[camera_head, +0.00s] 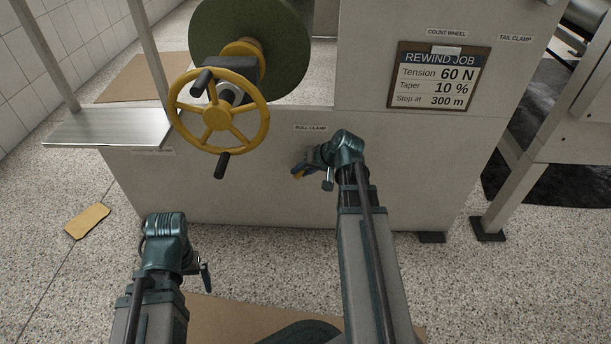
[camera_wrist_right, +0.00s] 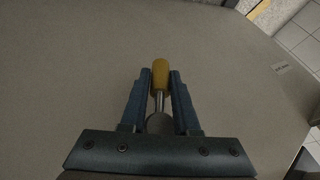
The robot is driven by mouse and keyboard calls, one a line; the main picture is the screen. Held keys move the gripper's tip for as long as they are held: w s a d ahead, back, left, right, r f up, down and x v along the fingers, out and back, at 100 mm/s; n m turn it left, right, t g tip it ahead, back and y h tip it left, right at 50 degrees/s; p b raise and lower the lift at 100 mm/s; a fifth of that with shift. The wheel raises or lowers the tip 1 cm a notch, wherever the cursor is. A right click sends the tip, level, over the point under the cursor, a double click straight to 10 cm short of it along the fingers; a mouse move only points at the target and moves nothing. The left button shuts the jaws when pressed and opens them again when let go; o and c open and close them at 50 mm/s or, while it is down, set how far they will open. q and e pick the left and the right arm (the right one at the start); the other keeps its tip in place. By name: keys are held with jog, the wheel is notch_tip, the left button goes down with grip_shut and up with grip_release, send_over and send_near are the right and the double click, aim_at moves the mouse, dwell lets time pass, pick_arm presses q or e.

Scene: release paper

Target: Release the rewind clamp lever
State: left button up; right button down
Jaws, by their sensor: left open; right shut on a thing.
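The clamp lever has a yellow handle on a metal rod; its handle (camera_wrist_right: 160,70) and rod lie between the fingers of my right gripper in the right wrist view. In the head view only a small yellow part of the lever (camera_head: 298,177) shows below the "ROLL CLAMP" label (camera_head: 311,128) on the machine's front panel. My right gripper (camera_head: 306,168) is shut on the lever, and its fingers and wrist hide most of it. My left gripper (camera_head: 204,272) is open and empty, low in front of the machine and well apart from it.
A yellow handwheel (camera_head: 216,117) with a dark crank knob stands out at upper left, in front of a dark green roll (camera_head: 268,40). A metal shelf (camera_head: 105,128) juts out to the left. A job sign (camera_head: 438,78) hangs right of the lever. The panel between is clear.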

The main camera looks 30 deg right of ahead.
jog(key=shift+w+a+r+m+t+y+b, duration=0.1)
jog(key=shift+w+r+m+t+y+b, duration=0.15)
jog(key=shift+w+t+y+b, duration=0.45)
jog(key=shift+s+a+r+t+y+b, duration=0.1)
jog(key=shift+a+r+t+y+b, duration=0.15)
jog(key=shift+y+b, duration=0.2)
jog(key=c, duration=0.7)
grip_release()
jog(key=shift+s, duration=0.1)
